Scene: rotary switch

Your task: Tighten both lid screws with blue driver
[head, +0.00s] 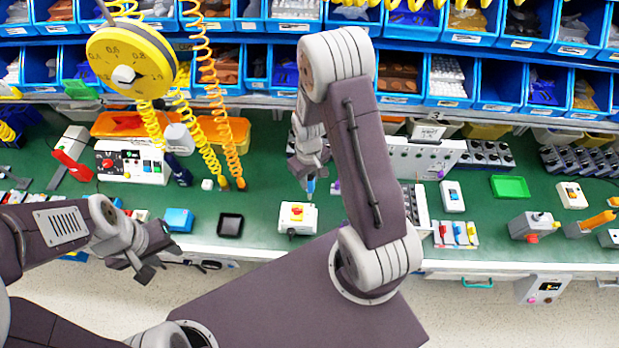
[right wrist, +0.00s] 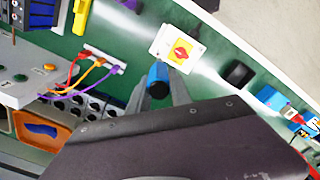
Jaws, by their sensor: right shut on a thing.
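The switch box (head: 298,218) is white with a yellow plate and red knob, standing on the green bench near its front edge. It also shows in the right wrist view (right wrist: 178,48). Its lid screws are too small to make out. My right gripper (head: 310,177) is shut on the blue driver (head: 311,186), which points down above the box's back right side. In the right wrist view the driver's blue handle (right wrist: 157,80) sits between the fingers; its tip is hidden. My left gripper (head: 150,264) is open and empty, left of the box by the bench's front edge.
A black tray (head: 230,225) and a blue box (head: 179,220) stand left of the switch box. A rack of small coloured drivers (head: 456,233) stands to its right. Coiled yellow and orange cords (head: 213,110) hang at the left, beside a round yellow gauge (head: 131,62).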

